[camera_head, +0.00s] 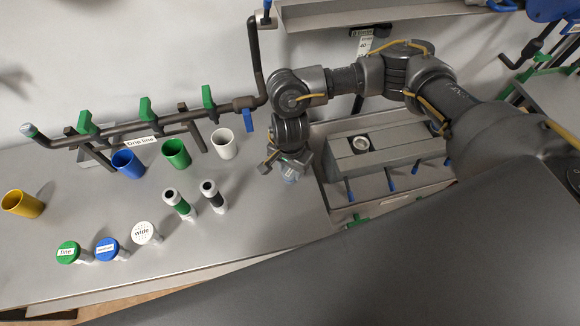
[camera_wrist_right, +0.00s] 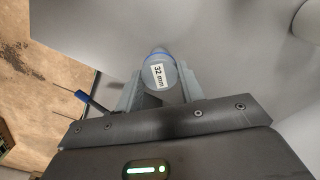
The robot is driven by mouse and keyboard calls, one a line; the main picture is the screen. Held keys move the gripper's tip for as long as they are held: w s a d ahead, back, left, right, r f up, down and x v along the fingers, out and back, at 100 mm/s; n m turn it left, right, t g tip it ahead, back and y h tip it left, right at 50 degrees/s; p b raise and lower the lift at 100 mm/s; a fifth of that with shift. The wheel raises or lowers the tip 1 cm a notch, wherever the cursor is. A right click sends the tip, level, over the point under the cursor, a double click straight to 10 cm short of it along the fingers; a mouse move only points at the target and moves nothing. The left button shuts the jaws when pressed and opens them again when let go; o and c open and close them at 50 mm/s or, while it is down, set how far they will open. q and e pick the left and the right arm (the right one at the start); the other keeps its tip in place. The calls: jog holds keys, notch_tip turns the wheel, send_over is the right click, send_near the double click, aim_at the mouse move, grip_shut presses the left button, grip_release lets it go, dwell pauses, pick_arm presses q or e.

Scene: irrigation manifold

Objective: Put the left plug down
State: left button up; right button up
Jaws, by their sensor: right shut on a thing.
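My right gripper (camera_head: 290,168) hangs pointing down over the right part of the grey bench, near its edge by the grey tray. In the wrist view my right gripper (camera_wrist_right: 160,88) is shut on a round grey plug (camera_wrist_right: 159,72) with a blue rim and a white label reading "32 mm". In the head view only a small bluish part of the plug (camera_head: 291,177) shows below the fingers. I cannot tell whether it touches the bench. I cannot tell from the pictures if this is the left plug. My left gripper is not in view.
On the bench (camera_head: 255,225) stand a green-banded cylinder (camera_head: 178,203), a dark-banded cylinder (camera_head: 213,196), several labelled caps and coloured cups, including a white cup (camera_head: 224,144). The manifold pipe (camera_head: 165,122) runs behind. A tray with a grey block (camera_head: 385,150) is right. Bench front is clear.

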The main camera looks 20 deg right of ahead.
aim_at(290, 171)
jog(key=shift+f, duration=0.3)
jog(key=shift+f+b, duration=0.25)
jog(key=shift+b, duration=0.1)
jog(key=o, duration=1.1)
jog(key=shift+r, duration=0.1)
jog(key=shift+r+p, duration=0.35)
jog(key=shift+r, duration=0.05)
notch_tip(290, 171, up, 12)
jog(key=shift+f+b, duration=0.2)
jog(key=shift+b, duration=1.05)
